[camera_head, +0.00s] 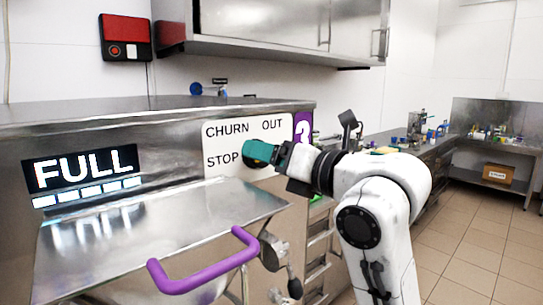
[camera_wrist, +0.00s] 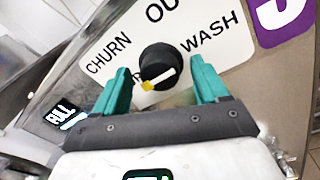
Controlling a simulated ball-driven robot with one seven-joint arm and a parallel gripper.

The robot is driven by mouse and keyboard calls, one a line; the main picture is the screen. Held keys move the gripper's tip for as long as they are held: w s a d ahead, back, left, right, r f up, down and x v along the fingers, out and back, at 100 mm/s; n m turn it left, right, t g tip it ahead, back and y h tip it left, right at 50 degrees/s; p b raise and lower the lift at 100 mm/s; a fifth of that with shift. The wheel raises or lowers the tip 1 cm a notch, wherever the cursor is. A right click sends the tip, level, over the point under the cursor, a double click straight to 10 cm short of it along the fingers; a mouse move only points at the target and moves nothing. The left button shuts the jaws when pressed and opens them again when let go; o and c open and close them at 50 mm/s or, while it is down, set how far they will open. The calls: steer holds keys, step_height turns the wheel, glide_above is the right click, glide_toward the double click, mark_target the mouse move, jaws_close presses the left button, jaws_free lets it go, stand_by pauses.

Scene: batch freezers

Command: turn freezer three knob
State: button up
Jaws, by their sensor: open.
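The freezer three panel is a white label plate (camera_head: 222,131) with CHURN, OUT and STOP, beside a purple tag marked 3 (camera_head: 303,128). The black round knob (camera_wrist: 157,60) shows in the wrist view, with a white pointer bar whose yellow end points to the lower left. WASH reads to its right; the STOP word is mostly hidden by a finger. My gripper (camera_wrist: 160,67) is open, its teal fingers on either side of the knob; I cannot tell whether they touch it. In the head view my gripper (camera_head: 260,153) covers the knob.
A purple handle (camera_head: 205,265) juts out below the steel shelf (camera_head: 150,235). A lit FULL display (camera_head: 82,168) is on the freezer's left. A counter with several small items (camera_head: 430,130) runs behind my arm. The tiled floor at right is clear.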

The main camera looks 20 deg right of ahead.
steer(key=shift+c, duration=0.2)
steer(key=c, duration=1)
